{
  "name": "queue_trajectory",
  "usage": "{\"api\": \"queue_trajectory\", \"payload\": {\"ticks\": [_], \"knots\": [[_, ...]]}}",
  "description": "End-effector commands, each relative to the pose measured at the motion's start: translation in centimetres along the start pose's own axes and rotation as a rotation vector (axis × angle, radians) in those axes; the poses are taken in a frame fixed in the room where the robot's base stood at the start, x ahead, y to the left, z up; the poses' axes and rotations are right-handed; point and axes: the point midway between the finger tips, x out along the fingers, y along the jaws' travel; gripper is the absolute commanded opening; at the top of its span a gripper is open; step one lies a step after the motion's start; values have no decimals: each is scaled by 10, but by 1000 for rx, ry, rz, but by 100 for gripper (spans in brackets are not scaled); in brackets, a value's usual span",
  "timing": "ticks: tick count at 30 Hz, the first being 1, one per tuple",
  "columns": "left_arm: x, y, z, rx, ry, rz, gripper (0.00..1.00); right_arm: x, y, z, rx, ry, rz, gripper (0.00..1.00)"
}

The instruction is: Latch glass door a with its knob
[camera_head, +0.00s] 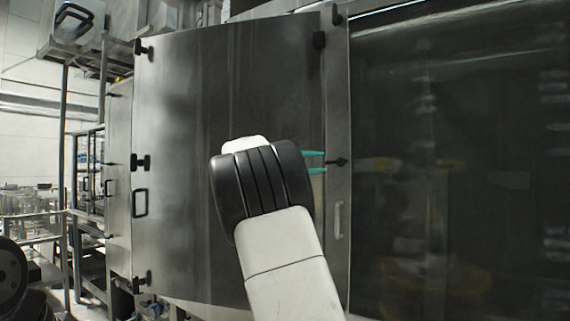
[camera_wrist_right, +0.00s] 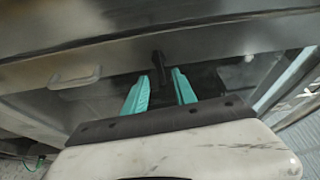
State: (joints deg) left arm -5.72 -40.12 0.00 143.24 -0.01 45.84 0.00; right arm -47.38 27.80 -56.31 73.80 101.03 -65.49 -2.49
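A large dark glass door (camera_head: 460,160) in a metal frame fills the right of the head view. It looks closed; no letter shows on it. A small black knob (camera_head: 337,162) sits on the metal strip at its left edge. My right gripper (camera_head: 325,161) reaches in from the left, its two teal fingers apart and pointing at the knob. In the right wrist view the knob (camera_wrist_right: 158,61) lies between and just beyond the open fingertips (camera_wrist_right: 159,73). Whether they touch it I cannot tell. My left gripper is not in view.
A pale handle (camera_head: 338,220) is below the knob; it also shows in the right wrist view (camera_wrist_right: 75,77). A metal panel (camera_head: 190,110) with black fittings and a black handle (camera_head: 139,203) stands to the left. Shelving (camera_head: 85,170) is at the far left.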

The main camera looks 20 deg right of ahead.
Motion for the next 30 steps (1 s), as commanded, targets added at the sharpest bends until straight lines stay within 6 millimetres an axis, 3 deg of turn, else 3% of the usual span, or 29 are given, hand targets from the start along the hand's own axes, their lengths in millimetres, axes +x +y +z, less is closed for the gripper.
{"api": "queue_trajectory", "payload": {"ticks": [3, 18, 29, 30], "knots": [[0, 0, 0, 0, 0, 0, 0, 13, 2, -10, 5, 17, 8, 33], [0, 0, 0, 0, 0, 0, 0, 80, 1, -11, 5, 18, 5, 33], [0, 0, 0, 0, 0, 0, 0, 86, 2, -10, 4, 16, 6, 33], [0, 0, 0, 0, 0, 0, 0, 86, 2, -10, 4, 16, 6, 25]]}}
